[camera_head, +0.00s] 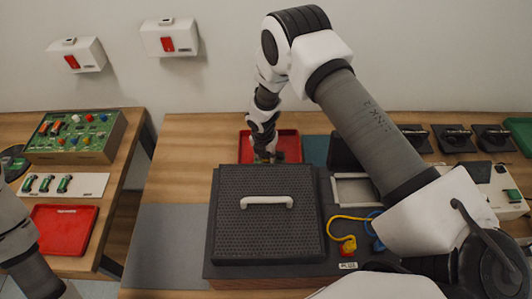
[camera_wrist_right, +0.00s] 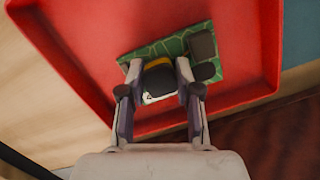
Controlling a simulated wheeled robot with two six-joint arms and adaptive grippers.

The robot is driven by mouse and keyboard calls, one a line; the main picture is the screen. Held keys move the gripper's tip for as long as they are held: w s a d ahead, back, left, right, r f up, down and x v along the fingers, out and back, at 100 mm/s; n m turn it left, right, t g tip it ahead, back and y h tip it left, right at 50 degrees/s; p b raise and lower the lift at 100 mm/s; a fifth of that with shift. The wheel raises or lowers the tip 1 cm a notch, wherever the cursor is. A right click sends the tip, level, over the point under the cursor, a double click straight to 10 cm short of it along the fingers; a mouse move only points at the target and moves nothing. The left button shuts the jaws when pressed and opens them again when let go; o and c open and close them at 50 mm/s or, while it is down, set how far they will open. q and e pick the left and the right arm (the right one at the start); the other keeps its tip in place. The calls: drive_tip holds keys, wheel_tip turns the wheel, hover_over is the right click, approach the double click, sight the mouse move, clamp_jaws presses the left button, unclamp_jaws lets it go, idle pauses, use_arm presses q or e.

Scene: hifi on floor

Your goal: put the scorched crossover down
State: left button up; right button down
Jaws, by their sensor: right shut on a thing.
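The crossover is a green board (camera_wrist_right: 202,38) with a dark part and a black and yellow part on it. My right gripper (camera_wrist_right: 160,82) is shut on the black and yellow part, with one finger on each side. The board is over the floor of a red tray (camera_wrist_right: 75,45); I cannot tell whether it touches it. In the head view my right gripper (camera_head: 265,155) is low at this red tray (camera_head: 287,135), behind the dark cabinet, and mostly hides the board. My left arm shows at the lower left edge, but its gripper is out of frame.
A dark cabinet with a perforated panel (camera_head: 267,240) and white handle (camera_head: 267,202) stands in front of the tray. Yellow and blue cables (camera_head: 346,243) lie at its right. A grey mat (camera_head: 165,250) is clear. The left table holds a second red tray (camera_head: 65,230) and a circuit panel (camera_head: 75,130).

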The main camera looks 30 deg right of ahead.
drive_tip(key=shift+a, duration=0.1)
drive_tip(key=shift+f, duration=0.1)
drive_tip(key=c, duration=0.8)
unclamp_jaws()
drive_tip(key=shift+r, duration=0.2)
wheel_tip(320, 180, up, 12)
drive_tip(key=s+a+b, duration=0.1)
drive_tip(key=b, duration=0.1)
drive_tip(key=shift+a, duration=0.15)
drive_tip(key=shift+s, duration=0.1)
